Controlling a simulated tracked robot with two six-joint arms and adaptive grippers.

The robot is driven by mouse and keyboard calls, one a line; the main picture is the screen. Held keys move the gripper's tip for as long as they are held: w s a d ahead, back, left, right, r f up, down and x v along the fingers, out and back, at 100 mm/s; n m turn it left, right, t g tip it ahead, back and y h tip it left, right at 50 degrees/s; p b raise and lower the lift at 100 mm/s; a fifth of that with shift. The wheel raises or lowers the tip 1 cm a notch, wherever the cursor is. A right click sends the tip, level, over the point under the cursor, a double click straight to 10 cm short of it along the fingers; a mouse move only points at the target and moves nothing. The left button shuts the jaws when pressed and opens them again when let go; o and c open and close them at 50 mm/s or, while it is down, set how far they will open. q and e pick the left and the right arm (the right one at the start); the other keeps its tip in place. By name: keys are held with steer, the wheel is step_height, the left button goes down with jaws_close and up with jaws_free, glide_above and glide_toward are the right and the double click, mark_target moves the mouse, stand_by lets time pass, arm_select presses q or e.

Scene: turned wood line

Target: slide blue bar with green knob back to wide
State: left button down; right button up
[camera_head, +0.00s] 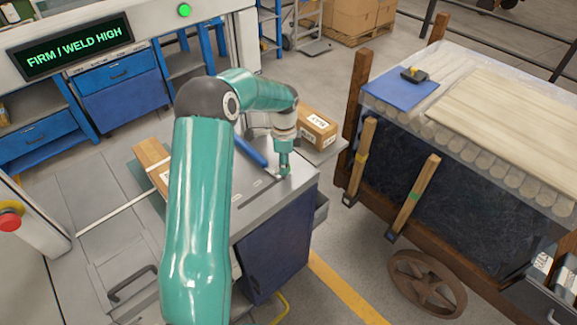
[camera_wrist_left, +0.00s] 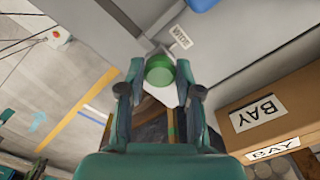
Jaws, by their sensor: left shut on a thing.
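The green knob (camera_wrist_left: 159,70) sits between the two fingers of my left gripper (camera_wrist_left: 158,80) in the left wrist view, and the fingers are shut on it. In the head view my left gripper (camera_head: 284,164) is down at the front right corner of the grey machine top and largely hides the knob. The blue bar (camera_head: 250,152) lies on the machine top just left of the gripper. A blue piece also shows at the top edge of the left wrist view (camera_wrist_left: 201,4). A white label (camera_wrist_left: 180,37), seemingly reading WIDE, is beside the knob. My right gripper is out of view.
A cardboard box (camera_head: 317,128) marked BAY stands close behind the gripper. Another wooden-looking box (camera_head: 153,163) is left of my arm. A cart (camera_head: 450,120) with pale wood stands at right, across open floor. A sign (camera_head: 72,46) reads FIRM / WELD HIGH.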

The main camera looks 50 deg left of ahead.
arm_select(q)
steer(key=shift+w+a+r, duration=0.1)
steer(key=shift+w+r, duration=0.05)
steer(key=shift+w, duration=0.1)
steer(key=c, duration=0.8)
jaws_free()
steer(key=shift+w, duration=0.1)
step_height(320, 180, up, 12)
steer(key=shift+f, duration=0.15)
